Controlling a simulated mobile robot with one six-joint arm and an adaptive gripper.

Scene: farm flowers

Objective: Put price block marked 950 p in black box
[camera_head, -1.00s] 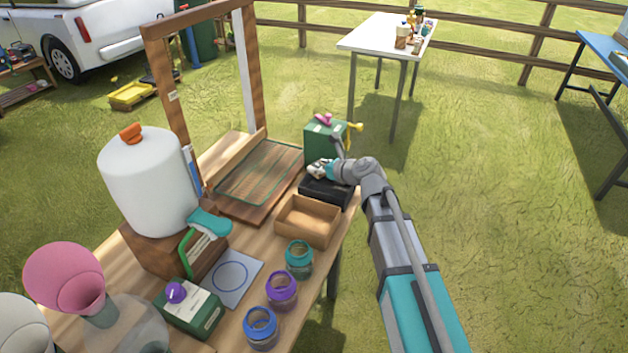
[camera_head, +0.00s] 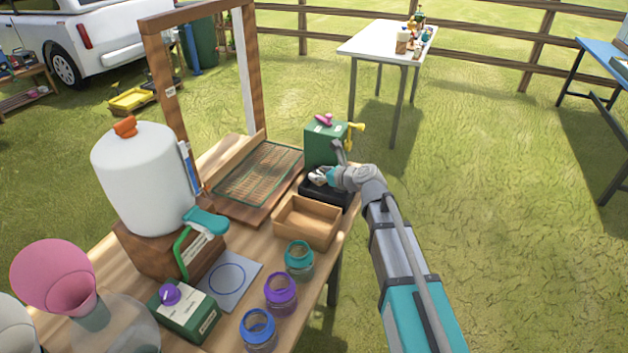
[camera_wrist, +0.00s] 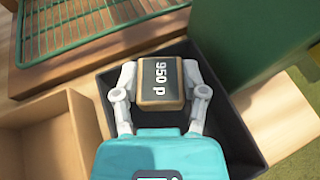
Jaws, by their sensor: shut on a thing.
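The price block (camera_wrist: 161,80) is dark-faced with a wooden edge and reads "950 p" in the wrist view. My gripper (camera_wrist: 160,90) is shut on it, with one finger on each side. The black box (camera_wrist: 239,130) lies under the block and gripper, and the block shows within its outline. How far down in the box the block sits I cannot tell. In the head view my gripper (camera_head: 318,177) is at the black box (camera_head: 338,195), at the table's right edge, and the block is too small to make out.
An open wooden box (camera_head: 308,238) stands beside the black box. A green box (camera_head: 322,150) is right behind it. A wooden tray with a green wire grid (camera_head: 258,175) lies to the left. Jars with coloured rims (camera_head: 281,292) stand nearer the front.

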